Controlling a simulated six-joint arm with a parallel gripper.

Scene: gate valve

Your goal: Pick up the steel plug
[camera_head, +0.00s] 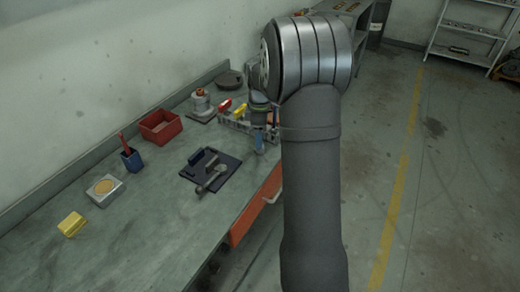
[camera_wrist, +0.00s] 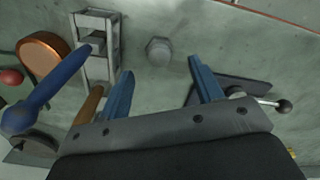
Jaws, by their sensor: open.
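The steel plug (camera_wrist: 158,51) is a small grey piece with a hexagonal head, on the green-grey bench top in the wrist view. My gripper (camera_wrist: 161,68) is open, with its two blue fingers spread apart. In the wrist view the plug lies just beyond the fingertips, roughly centred between them, and nothing shows between the fingers. I cannot tell the height of the fingers above the bench. In the head view my gripper (camera_head: 259,142) hangs over the bench's right side, partly hidden by my arm, and I cannot make out the plug there.
A grey rack (camera_wrist: 98,68), a copper-coloured round piece (camera_wrist: 43,54) and a blue-handled tool (camera_wrist: 55,88) are left of the plug. A dark plate with a lever (camera_head: 228,165) lies nearby. A red bin (camera_head: 160,126) and yellow block (camera_head: 72,224) stand farther left.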

